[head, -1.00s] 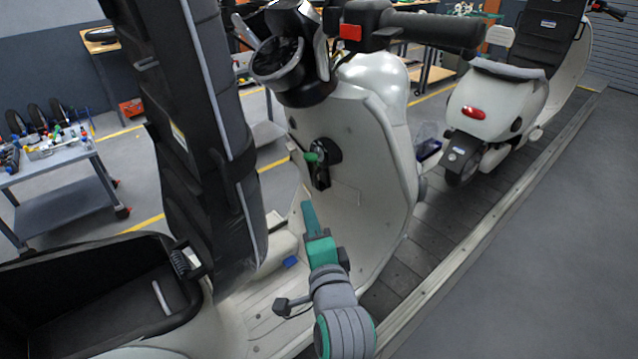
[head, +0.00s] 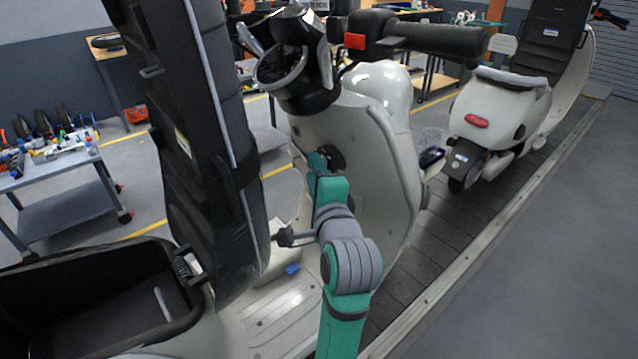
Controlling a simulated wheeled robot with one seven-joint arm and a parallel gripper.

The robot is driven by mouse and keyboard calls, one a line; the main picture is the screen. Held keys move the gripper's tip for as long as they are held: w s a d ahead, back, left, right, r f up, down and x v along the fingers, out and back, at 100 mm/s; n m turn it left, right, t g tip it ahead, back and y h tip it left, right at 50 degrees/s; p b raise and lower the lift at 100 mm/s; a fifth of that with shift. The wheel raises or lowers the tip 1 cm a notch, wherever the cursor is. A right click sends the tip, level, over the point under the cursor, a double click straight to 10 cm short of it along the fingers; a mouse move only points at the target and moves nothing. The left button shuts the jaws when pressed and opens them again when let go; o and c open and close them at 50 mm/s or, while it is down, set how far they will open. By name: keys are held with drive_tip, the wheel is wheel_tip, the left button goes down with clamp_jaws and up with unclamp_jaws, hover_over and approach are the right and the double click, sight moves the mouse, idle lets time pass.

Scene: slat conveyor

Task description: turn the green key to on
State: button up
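The white scooter (head: 375,165) stands close in front, its ignition lock (head: 337,158) on the inner face of the front shield. My gripper (head: 319,163) is up at the lock, where the green key showed a second ago. The key itself is hidden behind or between the fingers, so I cannot see its angle. The fingers are small and partly covered by my own wrist, and I cannot tell whether they are shut on the key.
The black seat back (head: 200,130) rises left of my arm, and the handlebar grip (head: 435,36) juts out above. An open black storage box (head: 95,295) is at lower left. A second scooter (head: 495,110) stands farther along the slat conveyor (head: 480,215). A tool cart (head: 60,175) is at far left.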

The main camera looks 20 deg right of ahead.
drive_tip(key=shift+w+d+f, duration=0.1)
drive_tip(key=shift+w+d, duration=0.05)
drive_tip(key=shift+w, duration=0.8)
drive_tip(key=shift+w+d+f, duration=0.1)
drive_tip(key=shift+w, duration=0.85)
clamp_jaws()
